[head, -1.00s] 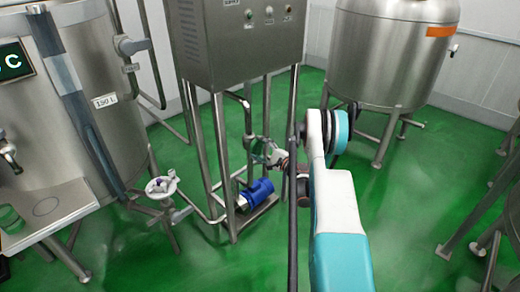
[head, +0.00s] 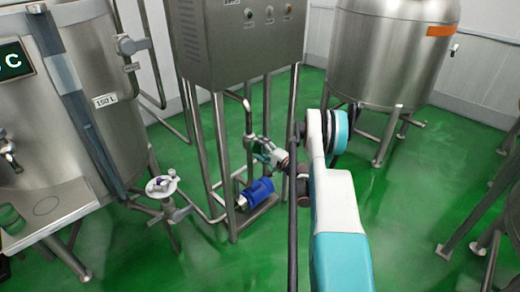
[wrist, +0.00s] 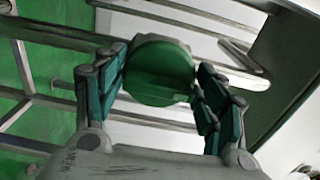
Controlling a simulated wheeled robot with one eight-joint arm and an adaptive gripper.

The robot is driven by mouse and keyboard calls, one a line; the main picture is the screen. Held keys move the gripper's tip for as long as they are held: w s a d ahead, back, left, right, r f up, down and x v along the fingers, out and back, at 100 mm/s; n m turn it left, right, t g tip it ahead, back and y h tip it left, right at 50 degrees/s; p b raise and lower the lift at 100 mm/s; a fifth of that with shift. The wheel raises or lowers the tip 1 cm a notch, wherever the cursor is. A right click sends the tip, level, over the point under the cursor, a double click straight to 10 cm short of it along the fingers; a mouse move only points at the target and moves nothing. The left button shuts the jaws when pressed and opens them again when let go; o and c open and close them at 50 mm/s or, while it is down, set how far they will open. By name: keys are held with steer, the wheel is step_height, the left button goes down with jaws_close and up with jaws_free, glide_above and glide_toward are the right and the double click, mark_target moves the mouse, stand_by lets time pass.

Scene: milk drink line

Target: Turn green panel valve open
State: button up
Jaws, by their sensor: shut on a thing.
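The green valve handle (wrist: 160,72) shows as a rounded green knob in the middle of the wrist view. My gripper (wrist: 162,85) has its dark teal finger pads on either side of it and is shut on it. In the head view my gripper (head: 262,150) is at the pipework under the steel control panel (head: 240,45). There the handle is too small and too covered by my gripper to make out.
A blue pump (head: 255,193) sits low on the panel's frame, below my gripper. Steel frame legs (head: 221,150) stand close to its left. A large tank (head: 390,60) stands at the back right.

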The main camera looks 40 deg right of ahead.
steer(key=shift+a, duration=0.1)
steer(key=o, duration=0.9)
steer(key=shift+c, duration=0.2)
steer(key=shift+s, duration=0.3)
steer(key=s, duration=0.6)
steer(key=shift+s+d, duration=0.3)
steer(key=shift+s, duration=0.1)
